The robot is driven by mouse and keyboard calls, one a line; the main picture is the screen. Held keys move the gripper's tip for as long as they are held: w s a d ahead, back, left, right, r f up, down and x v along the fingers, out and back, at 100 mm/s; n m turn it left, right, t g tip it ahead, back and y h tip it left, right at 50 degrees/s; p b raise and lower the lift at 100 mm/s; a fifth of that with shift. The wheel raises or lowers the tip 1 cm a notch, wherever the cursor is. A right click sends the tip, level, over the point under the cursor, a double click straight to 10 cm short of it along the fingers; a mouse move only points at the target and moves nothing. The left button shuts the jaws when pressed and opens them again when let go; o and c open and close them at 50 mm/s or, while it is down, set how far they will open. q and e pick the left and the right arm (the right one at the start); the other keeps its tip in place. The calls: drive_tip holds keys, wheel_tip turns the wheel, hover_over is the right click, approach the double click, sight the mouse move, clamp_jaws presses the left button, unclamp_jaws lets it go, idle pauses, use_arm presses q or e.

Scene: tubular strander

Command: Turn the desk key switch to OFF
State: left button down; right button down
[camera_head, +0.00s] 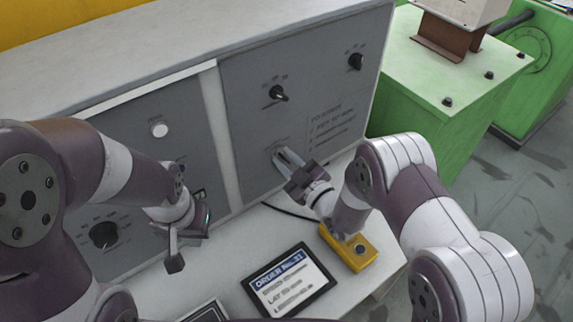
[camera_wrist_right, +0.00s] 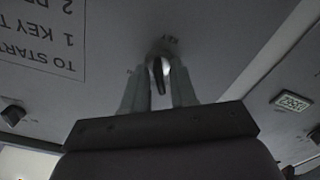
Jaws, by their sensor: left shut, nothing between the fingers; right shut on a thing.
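The desk key switch (camera_wrist_right: 160,68) is on the grey upright panel (camera_head: 240,120). In the right wrist view it is a round bright face with a dark key standing out between my fingertips. My right gripper (camera_head: 284,158) is at the lower part of the right-hand panel section, shut on the key; its fingers also show in the right wrist view (camera_wrist_right: 160,92). In the head view the gripper hides the key, and I cannot read its position marks. My left gripper (camera_head: 174,262) is shut and empty, in front of the left panel section above the desk top.
Dark rotary knobs (camera_head: 278,93), (camera_head: 356,61) and (camera_head: 104,235) stick out of the panel, with a white round button (camera_head: 159,130) at the left. A yellow box (camera_head: 348,247) and a tilted order screen (camera_head: 288,282) stand on the desk. A green machine (camera_head: 430,100) is at right.

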drive_tip(key=shift+s+f+n+b, duration=0.1)
drive_tip(key=shift+f+n+b, duration=0.15)
drive_tip(key=shift+n+b, duration=0.8)
drive_tip(key=shift+n, duration=0.55)
drive_tip(key=c, duration=1.3)
unclamp_jaws()
drive_tip(key=shift+o, duration=0.3)
drive_tip(key=shift+s+d+r, duration=0.1)
drive_tip(key=shift+r, duration=0.05)
